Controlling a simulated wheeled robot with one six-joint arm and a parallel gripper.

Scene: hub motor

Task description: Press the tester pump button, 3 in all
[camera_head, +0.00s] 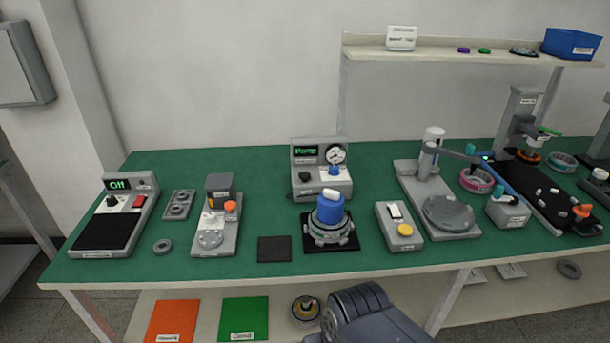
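The tester (309,184) is a grey box at the back middle of the green table, with a green-lit display reading "Pump", a round dial gauge (336,154) and a dark knob or button (304,177). In front of it, a round grey housing with a blue cylinder (330,208) on top stands on a black mat. Right of that is a small grey box with a white switch and a round yellow button (405,230). I cannot tell which button is the pump's. A dark grey part of my arm shows at the bottom edge; my gripper's fingers are not in view.
A press with a grey arm (432,160) stands right of the yellow-button box. An empty dark pad (274,249) lies near the front edge. Orange and green sheets (244,318) lie on the lower shelf.

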